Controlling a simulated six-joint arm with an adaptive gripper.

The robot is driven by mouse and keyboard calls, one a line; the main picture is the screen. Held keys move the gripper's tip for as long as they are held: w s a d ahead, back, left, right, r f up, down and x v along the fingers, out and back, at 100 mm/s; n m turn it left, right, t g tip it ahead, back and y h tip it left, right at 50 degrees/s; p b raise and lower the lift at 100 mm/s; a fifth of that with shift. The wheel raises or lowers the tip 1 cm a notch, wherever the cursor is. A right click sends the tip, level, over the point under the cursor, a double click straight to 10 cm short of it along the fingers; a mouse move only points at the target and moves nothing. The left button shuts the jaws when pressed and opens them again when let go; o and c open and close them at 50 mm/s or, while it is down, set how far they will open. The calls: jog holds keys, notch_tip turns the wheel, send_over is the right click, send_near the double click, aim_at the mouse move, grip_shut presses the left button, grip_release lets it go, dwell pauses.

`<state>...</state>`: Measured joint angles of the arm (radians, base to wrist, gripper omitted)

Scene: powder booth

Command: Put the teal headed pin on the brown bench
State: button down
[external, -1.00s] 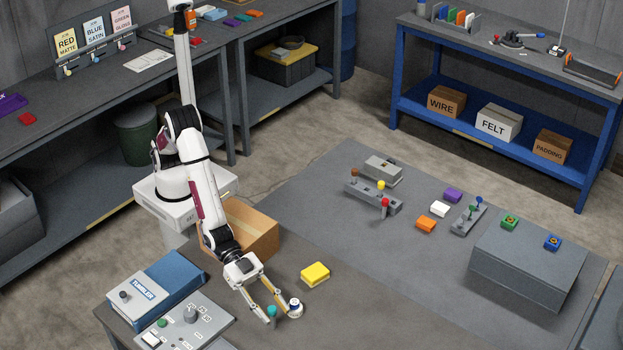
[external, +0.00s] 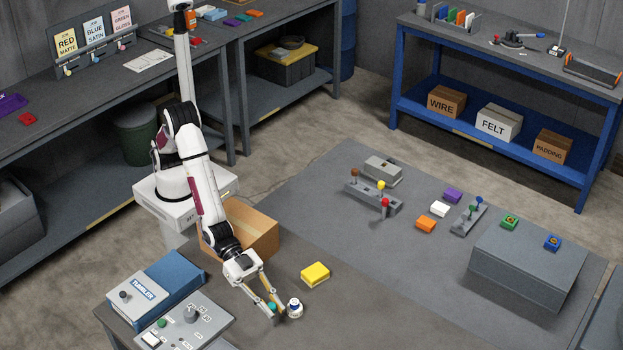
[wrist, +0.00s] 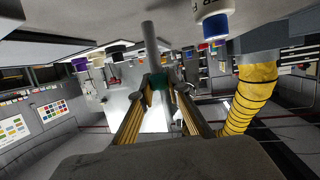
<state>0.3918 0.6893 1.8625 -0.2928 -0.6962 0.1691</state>
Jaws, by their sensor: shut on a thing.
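The teal headed pin (external: 272,306) is at my gripper's fingertips, low over the brown bench (external: 345,318) near the front of the external view. My gripper (external: 277,314) reaches down and is shut on the pin. In the wrist view the teal head (wrist: 159,82) sits between the two fingertips, with a grey rod (wrist: 150,38) showing beyond it. The fingers hide part of the pin, and I cannot tell whether it touches the bench.
A white round container with a blue mark (external: 294,308) stands just right of my gripper. A yellow block (external: 315,273) lies behind it. A cardboard box (external: 252,232) and a control panel (external: 185,322) are to the left. Bare bench lies to the right.

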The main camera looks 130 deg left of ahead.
jog(key=shift+r, duration=4.35)
jog(key=shift+s+d+r, duration=0.2)
jog(key=shift+s+d, duration=0.05)
jog(key=shift+s, duration=0.1)
jog(key=s+d+r+m+g+h, duration=0.1)
jog(key=s+d+r+m+h, duration=0.1)
jog(key=s, duration=0.9)
jog(key=s+d+r+m+g+h, duration=0.1)
jog(key=s+d+r+m+h, duration=0.1)
jog(key=s, duration=0.9)
jog(key=s+d+r+m+g+h, duration=0.1)
jog(key=s+d+r+h, duration=0.1)
jog(key=s, duration=1)
jog(key=shift+d+m+h, duration=0.3)
jog(key=shift+d+m, duration=0.1)
jog(key=shift+d, duration=0.45)
